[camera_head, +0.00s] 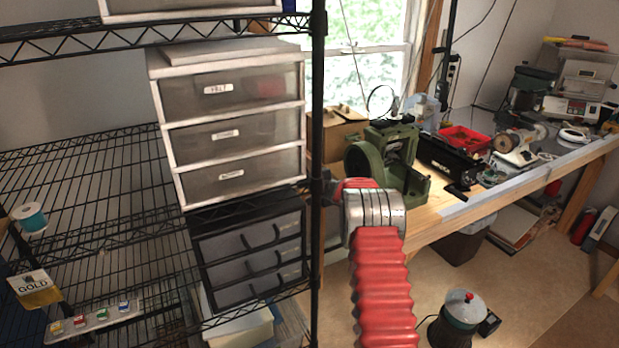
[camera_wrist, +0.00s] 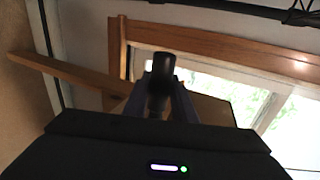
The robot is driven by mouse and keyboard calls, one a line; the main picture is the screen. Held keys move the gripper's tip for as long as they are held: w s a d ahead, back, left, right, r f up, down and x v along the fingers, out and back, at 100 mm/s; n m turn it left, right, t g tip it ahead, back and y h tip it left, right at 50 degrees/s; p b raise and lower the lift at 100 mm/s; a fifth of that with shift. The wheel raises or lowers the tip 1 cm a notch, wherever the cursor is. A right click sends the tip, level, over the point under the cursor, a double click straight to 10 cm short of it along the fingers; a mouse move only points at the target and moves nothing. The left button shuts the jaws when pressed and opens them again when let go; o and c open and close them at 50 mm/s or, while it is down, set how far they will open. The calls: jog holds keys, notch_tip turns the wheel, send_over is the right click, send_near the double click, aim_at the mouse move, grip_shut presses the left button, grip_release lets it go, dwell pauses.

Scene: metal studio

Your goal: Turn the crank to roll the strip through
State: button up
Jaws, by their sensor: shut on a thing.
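The green rolling mill (camera_head: 414,184) stands on the workbench in the head view, just beyond the end of my red arm. My gripper is mostly hidden behind my arm there. In the wrist view, my gripper (camera_wrist: 160,92) is shut on a dark, round-ended upright grip, which looks like the crank handle (camera_wrist: 163,66). The rest of the crank is not clearly visible, and I cannot tell its angle. I cannot make out the strip in either view.
A black wire shelf post (camera_head: 317,130) stands close left of my arm. White drawers (camera_head: 235,133) sit on the shelf. A black device (camera_head: 449,158) and a red tray (camera_head: 466,141) are right of the mill. The floor (camera_head: 500,290) in front is partly clear.

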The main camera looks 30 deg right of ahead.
jog(key=f, duration=0.2)
jog(key=s+f, duration=0.1)
jog(key=f, duration=0.1)
jog(key=s+f, duration=0.1)
jog(key=f, duration=0.2)
jog(key=shift+a, duration=0.35)
jog(key=s+f, duration=0.1)
jog(key=f, duration=0.1)
jog(key=s+f, duration=0.2)
jog(key=f, duration=0.1)
jog(key=s+f, duration=0.2)
jog(key=shift+s+d+f, duration=0.1)
jog(key=shift+s+f, duration=0.1)
jog(key=shift+f, duration=0.2)
jog(key=s+f, duration=0.1)
jog(key=s, duration=0.1)
jog(key=s+f, duration=0.2)
jog(key=s, duration=0.1)
jog(key=s+d+f, duration=0.1)
jog(key=s+f, duration=0.1)
jog(key=shift+s+f, duration=0.15)
jog(key=shift+s, duration=0.25)
jog(key=s, duration=0.3)
jog(key=s+f, duration=0.1)
jog(key=s, duration=0.2)
jog(key=s+f, duration=0.1)
jog(key=s, duration=0.2)
jog(key=shift+f, duration=0.15)
